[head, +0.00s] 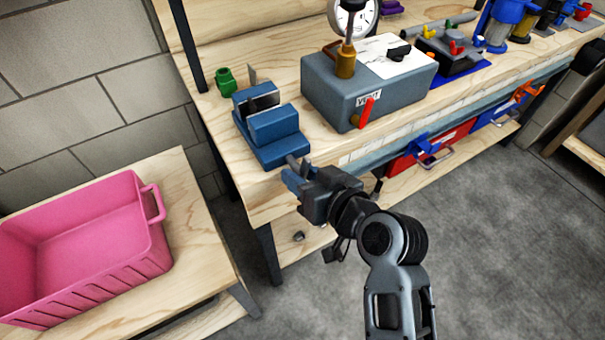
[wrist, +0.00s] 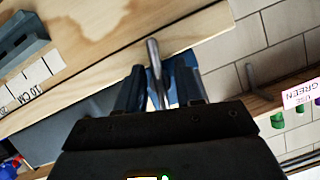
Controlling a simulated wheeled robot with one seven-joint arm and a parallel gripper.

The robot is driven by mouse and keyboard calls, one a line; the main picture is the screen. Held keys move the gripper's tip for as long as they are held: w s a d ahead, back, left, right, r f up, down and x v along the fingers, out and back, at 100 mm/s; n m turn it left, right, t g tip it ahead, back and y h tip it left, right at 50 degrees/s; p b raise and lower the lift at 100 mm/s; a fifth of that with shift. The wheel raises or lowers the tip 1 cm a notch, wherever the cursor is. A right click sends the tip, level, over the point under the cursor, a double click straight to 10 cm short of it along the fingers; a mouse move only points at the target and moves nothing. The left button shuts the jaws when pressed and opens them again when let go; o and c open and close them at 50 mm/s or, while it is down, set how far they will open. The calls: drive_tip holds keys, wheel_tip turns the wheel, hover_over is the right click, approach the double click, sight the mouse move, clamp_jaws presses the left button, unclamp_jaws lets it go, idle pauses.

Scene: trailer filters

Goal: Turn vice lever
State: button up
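The blue vice (head: 270,135) sits at the left front corner of the wooden workbench. Its grey lever (head: 291,161) points out from the front toward my gripper. My gripper (head: 296,176) is at the bench's front edge, just in front of the vice. In the wrist view the lever (wrist: 153,65) shows as a metal rod running down between my two blue fingers (wrist: 157,88). The fingers stand apart, one on each side of the rod, and look open. Whether either finger touches the rod is hard to tell. The rod's near end is partly hidden by the gripper.
A grey box (head: 335,92) with a red lever (head: 364,113) stands right of the vice. A green part (head: 226,82) is behind the vice. A pink crate (head: 85,245) sits on a lower table at left. Grey floor (head: 500,225) is open at right.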

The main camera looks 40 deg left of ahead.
drive_tip(key=shift+d, duration=0.1)
drive_tip(key=v, duration=0.7)
drive_tip(key=shift+d, duration=0.3)
drive_tip(key=shift+s+r, duration=0.1)
drive_tip(key=shift+s, duration=0.05)
drive_tip(key=s+d+f+m+t+h, duration=0.2)
drive_tip(key=s+d+m+t, duration=0.1)
drive_tip(key=d, duration=0.4)
drive_tip(key=s+d+f+m+t+h, duration=0.2)
drive_tip(key=s+d+f+m+h, duration=0.15)
drive_tip(key=d, duration=0.45)
drive_tip(key=s+d+f+m+t+h, duration=0.1)
drive_tip(key=s+d+f+m+t, duration=0.15)
drive_tip(key=d, duration=0.45)
drive_tip(key=s+d+r+m+t+h, duration=0.1)
drive_tip(key=s+d+r+h, duration=0.2)
drive_tip(key=s+d+r, duration=0.3)
drive_tip(key=s+d+r+m+t+h+p, duration=0.1)
drive_tip(key=s+d+r+t+h, duration=0.1)
drive_tip(key=s+d+r, duration=0.5)
drive_tip(key=s+d+h, duration=0.1)
drive_tip(key=s, duration=0.4)
drive_tip(key=shift+d, duration=0.35)
drive_tip(key=shift+t+h, duration=0.25)
